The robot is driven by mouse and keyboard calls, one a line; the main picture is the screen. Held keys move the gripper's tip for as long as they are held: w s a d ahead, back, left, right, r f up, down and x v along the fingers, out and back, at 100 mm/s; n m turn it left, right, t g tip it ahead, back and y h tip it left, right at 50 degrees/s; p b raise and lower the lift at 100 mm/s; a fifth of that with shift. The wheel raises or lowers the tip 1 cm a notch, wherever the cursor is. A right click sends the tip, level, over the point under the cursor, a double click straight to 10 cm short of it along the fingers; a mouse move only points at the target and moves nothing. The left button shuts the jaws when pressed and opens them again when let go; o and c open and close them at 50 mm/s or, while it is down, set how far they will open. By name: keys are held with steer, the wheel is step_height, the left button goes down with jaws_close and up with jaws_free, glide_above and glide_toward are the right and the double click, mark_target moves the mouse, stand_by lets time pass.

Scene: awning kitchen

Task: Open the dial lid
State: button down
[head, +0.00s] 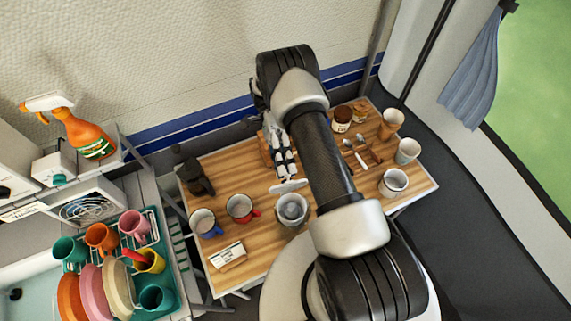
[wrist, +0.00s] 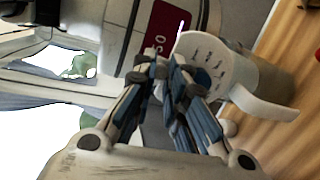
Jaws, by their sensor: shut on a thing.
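A grey round container (head: 291,209) stands near the front middle of the wooden table. A pale disc, which looks like the dial lid (head: 288,186), is tilted at its far rim, just below my gripper (head: 284,172). In the wrist view a pale round face with dark marks, apparently the dial lid (wrist: 208,58), sits at the fingertips of my gripper (wrist: 175,72). The fingers are close together, shut on its edge; the exact contact is partly hidden. A grey cylindrical body and a curved white piece show beside it in the wrist view.
A blue-handled mug (head: 203,221), a red-handled mug (head: 240,208) and a small card (head: 228,256) stand left of the container. Several cups and jars, including a white cup (head: 394,182), are at the right. A dish rack (head: 172,300) is at the lower left.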

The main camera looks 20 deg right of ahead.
steer(key=c, duration=1.8)
jaws_free()
steer(key=shift+c, duration=0.2)
steer(key=shift+s, duration=0.1)
